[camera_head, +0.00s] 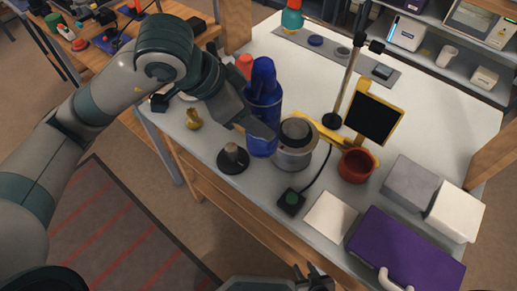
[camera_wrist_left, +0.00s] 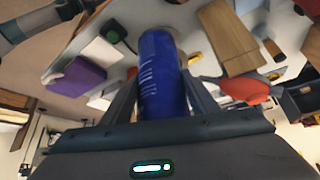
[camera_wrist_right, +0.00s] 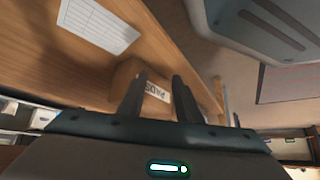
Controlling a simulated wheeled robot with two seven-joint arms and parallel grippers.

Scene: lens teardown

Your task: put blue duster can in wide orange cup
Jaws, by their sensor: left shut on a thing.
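The blue duster can (camera_head: 262,108) is upright near the left side of the white table. My left gripper (camera_head: 258,128) is shut on it from the left; the can also fills the middle of the left wrist view (camera_wrist_left: 160,75). I cannot tell whether its base touches the table. An orange cup (camera_head: 244,63) shows partly behind the can, and an orange shape (camera_wrist_left: 245,88) is at the right of the left wrist view. A wide red-orange cup (camera_head: 357,167) stands to the right. My right gripper (camera_head: 315,281) is open and empty below the front edge.
A lamp stand (camera_head: 345,85), dark screen (camera_head: 373,118), grey box (camera_head: 409,182) and purple case (camera_head: 405,252) are further right.

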